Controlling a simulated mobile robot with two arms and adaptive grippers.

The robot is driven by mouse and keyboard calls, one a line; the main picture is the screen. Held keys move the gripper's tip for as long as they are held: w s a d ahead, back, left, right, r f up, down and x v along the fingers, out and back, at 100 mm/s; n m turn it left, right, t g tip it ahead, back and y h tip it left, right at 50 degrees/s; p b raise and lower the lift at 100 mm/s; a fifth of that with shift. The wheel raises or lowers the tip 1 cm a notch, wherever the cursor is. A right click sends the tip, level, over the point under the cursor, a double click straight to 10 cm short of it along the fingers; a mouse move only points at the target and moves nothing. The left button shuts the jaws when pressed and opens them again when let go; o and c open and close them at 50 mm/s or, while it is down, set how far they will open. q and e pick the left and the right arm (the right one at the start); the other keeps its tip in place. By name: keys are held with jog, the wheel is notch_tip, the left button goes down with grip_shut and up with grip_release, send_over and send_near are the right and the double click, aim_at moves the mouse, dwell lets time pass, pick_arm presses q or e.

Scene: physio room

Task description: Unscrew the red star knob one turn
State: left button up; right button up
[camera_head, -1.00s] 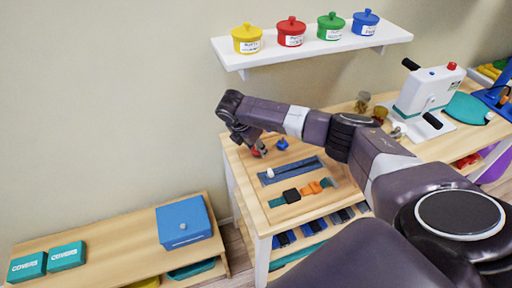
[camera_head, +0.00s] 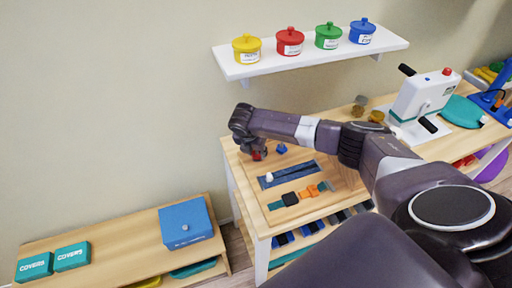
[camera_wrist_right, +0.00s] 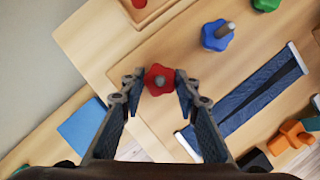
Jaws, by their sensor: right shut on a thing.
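The red star knob (camera_wrist_right: 158,80) sits between the fingertips of my right gripper (camera_wrist_right: 159,86) in the right wrist view. The fingers touch it from both sides, and the grey end of a stud shows at its middle. In the head view a bit of the red knob (camera_head: 257,155) shows under my right gripper (camera_head: 258,153), at the left of the wooden board (camera_head: 335,178). The rest of it is hidden by the gripper. My left gripper is not in view.
A blue star knob (camera_wrist_right: 217,36) with a stud is close by, and a green knob (camera_wrist_right: 266,3) lies beyond. A dark blue zipper strip (camera_wrist_right: 245,92) and orange buckle (camera_wrist_right: 291,136) lie beside. A shelf (camera_head: 310,58) with lidded pots hangs above.

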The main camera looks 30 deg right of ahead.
jog(key=n+p, duration=0.1)
jog(key=n+t+y+p, duration=0.1)
jog(key=n, duration=0.1)
jog(key=shift+s+d+r+n, duration=0.1)
jog(key=shift+s+d+n, duration=0.05)
jog(key=shift+n, duration=0.15)
jog(key=shift+n+y, duration=0.3)
jog(key=shift+n, duration=0.5)
jog(key=shift+n+y, duration=0.5)
jog(key=shift+n, duration=0.7)
jog(key=shift+n, duration=0.3)
jog(key=o, duration=1.2)
jog(key=shift+c, duration=0.2)
jog(key=shift+s+r+t, duration=0.15)
jog(key=shift+r+t, duration=0.15)
jog(key=shift+r, duration=0.1)
jog(key=v, duration=1.1)
